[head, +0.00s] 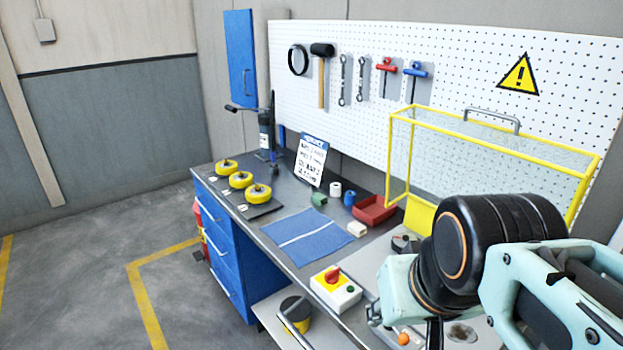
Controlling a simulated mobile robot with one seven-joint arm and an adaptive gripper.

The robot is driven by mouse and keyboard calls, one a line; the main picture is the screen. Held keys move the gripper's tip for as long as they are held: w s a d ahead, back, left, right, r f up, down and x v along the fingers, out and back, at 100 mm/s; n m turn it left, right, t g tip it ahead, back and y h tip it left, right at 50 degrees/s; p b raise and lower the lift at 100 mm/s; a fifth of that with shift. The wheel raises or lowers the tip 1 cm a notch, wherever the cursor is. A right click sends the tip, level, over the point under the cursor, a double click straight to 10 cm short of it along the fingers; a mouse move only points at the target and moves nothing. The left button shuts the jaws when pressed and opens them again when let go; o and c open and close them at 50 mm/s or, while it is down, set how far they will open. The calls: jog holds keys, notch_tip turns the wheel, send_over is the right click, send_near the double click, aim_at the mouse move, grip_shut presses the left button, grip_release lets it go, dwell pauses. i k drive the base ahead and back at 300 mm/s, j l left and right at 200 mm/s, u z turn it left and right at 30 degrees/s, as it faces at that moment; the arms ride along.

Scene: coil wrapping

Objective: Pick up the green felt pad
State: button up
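A small dark green block-like piece (319,200), the only green pad-like thing I can make out, lies on the grey workbench. It sits just behind the blue striped mat (308,236), left of the white roll and in front of the printed sign. Nothing touches it from above. My arm fills the lower right of the head view, well to the right of the green piece and nearer the camera. My gripper cannot be made out; the arm's end runs toward the lower edge, hidden by its own links.
A white roll (335,190), a blue cylinder (349,198), a cream block (357,230) and a red tray (375,211) stand close by. Yellow coils (258,194) lie at left. A yellow-framed guard (388,160) and a red-knobbed control box (335,290) stand near my arm.

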aim_at(318, 197)
jog(key=i+j+z, duration=0.15)
jog(key=z, duration=0.9)
jog(key=j+z, duration=0.25)
jog(key=i+j+z, duration=0.1)
jog(key=j+z, duration=0.2)
jog(key=j, duration=0.2)
jog(key=j+z, duration=0.25)
jog(key=j, duration=0.5)
jog(key=j+z, duration=0.3)
jog(key=j, duration=1)
jog(key=k+j, duration=0.15)
jog(key=j, duration=0.9)
jog(key=k+z, duration=0.05)
